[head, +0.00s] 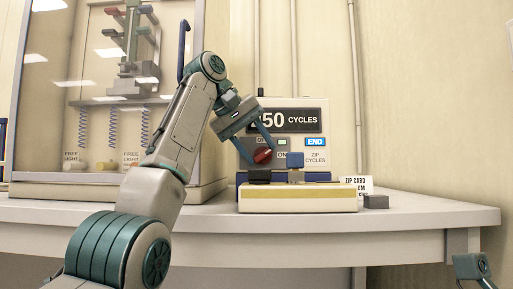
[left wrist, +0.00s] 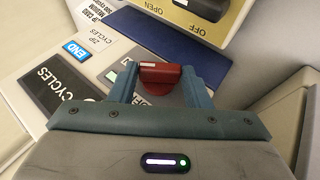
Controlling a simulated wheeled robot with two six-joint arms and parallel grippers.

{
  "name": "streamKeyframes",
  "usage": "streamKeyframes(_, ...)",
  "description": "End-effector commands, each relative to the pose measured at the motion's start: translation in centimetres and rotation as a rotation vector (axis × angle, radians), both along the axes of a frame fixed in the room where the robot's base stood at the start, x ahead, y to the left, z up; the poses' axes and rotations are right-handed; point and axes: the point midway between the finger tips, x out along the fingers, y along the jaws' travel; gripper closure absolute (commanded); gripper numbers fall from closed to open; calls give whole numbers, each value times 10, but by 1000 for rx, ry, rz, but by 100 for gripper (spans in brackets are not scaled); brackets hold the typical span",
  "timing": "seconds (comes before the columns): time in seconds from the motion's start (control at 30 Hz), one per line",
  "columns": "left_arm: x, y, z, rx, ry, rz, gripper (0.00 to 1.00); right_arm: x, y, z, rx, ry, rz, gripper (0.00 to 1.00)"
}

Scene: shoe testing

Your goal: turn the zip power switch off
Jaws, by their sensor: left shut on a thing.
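The zip power switch shows as a red knob (head: 263,156) on the front of the grey counter panel (head: 318,106), beside partly covered OFF and ON labels. My left gripper (head: 258,147) reaches it from the upper left. In the left wrist view the red knob (left wrist: 160,76) sits between the two teal fingers, and the left gripper (left wrist: 159,70) is shut on it. The fingers hide part of the panel and its lettering. The knob's exact setting cannot be told.
A small grey block (head: 376,202) lies to the right. A glass-fronted cabinet (head: 25,120) stands left. The table's right part (head: 440,214) is clear.

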Motion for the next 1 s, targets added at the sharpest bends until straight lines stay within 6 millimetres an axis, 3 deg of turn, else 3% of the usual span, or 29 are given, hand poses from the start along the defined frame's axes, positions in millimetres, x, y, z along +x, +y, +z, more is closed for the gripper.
streamKeyframes(0.17,0,0,0,0,1,2,79,0,0,0,0,0,0,84)
streamKeyframes(0.2,0,0,0,0,1,2,51,0,0,0,0,0,0,84)
streamKeyframes(0.3,0,0,0,1,1,1,35,0,0,0,0,1,0,84)
streamKeyframes(0.6,0,0,2,1,1,1,35,0,0,2,0,1,0,84)
streamKeyframes(0.83,0,0,24,1,1,1,35,-3,0,19,5,-17,-4,84)
streamKeyframes(1.0,0,0,28,1,1,1,35,16,2,0,-18,56,-48,84)
